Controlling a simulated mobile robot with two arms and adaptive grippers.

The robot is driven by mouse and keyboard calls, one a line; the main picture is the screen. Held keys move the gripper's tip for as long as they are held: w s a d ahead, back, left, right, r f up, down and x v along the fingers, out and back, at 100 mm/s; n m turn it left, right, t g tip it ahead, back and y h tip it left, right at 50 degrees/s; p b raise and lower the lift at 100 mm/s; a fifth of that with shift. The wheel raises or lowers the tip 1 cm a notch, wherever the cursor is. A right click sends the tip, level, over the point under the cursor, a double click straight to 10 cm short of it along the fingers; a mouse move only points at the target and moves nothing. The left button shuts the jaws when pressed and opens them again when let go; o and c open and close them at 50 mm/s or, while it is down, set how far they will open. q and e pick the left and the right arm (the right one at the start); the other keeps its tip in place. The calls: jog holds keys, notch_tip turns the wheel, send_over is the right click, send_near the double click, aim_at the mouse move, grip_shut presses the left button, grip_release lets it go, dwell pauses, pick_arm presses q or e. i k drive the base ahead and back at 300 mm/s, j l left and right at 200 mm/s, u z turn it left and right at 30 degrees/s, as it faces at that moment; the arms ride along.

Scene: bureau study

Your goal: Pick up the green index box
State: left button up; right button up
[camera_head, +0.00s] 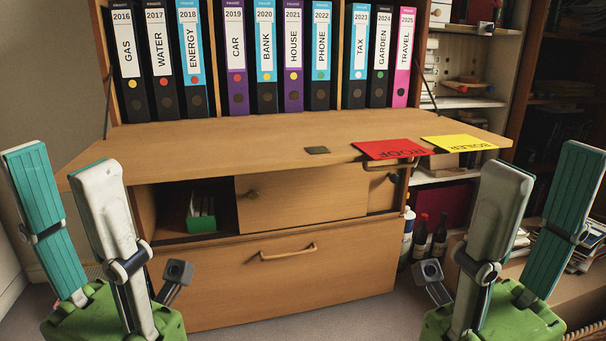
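The green index box (201,223) sits inside the open left part of the bureau's compartment, below the writing board. Pale cards show in its top. The inside around it is dark. My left gripper (68,170) is open and empty at the left, in front of the bureau and apart from the box. My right gripper (541,205) is open and empty at the right, also well away from the box.
The writing board (240,147) juts out above the compartment. A sliding door (300,196) covers its middle, with a drawer (280,285) below. A red folder (391,149) and yellow folder (459,143) lie on the board's right. Bottles (439,236) stand right of the bureau.

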aim_at(205, 218)
jog(key=i+j+z, duration=0.55)
jog(key=j, duration=0.3)
jog(key=i, duration=0.1)
